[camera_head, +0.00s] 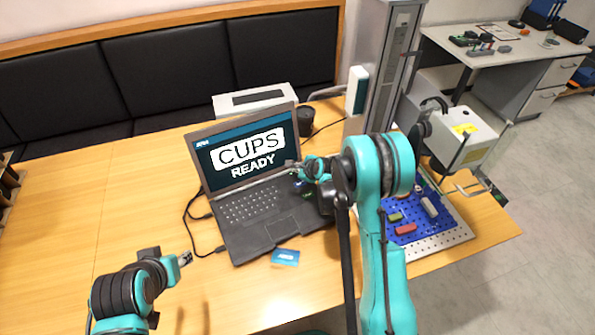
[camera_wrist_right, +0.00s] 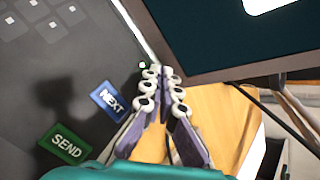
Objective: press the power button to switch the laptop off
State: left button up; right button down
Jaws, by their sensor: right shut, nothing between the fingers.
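The black laptop (camera_head: 275,232) stands open on the wooden table, its screen (camera_head: 241,156) lit with "CUPS READY". My right gripper (camera_head: 291,165) is shut and empty at the right end of the hinge, over the keyboard deck's back right corner. In the right wrist view its fingertips (camera_wrist_right: 158,72) are together beside a small button with a bright dot (camera_wrist_right: 141,65); I cannot tell whether they touch it. A blue NEXT key (camera_wrist_right: 111,101) and a green SEND key (camera_wrist_right: 67,144) lie nearby on the deck. My left gripper (camera_head: 184,258) is left of the laptop, its jaw opening unclear.
A laser marker (camera_head: 465,135) on a column stands to the right, above a blue perforated plate (camera_head: 440,223) with small blocks. A blue card (camera_head: 285,257) lies before the laptop. Cables run along its left side. A white box (camera_head: 255,101) and dark cup (camera_head: 305,121) stand behind.

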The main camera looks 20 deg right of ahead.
dwell(0.4)
jog(key=shift+f+b, duration=0.5)
jog(key=shift+b, duration=0.1)
jog(key=shift+r, duration=0.5)
jog(key=shift+r+p, duration=2.05)
jog(key=shift+r, duration=1)
jog(key=shift+f, duration=0.1)
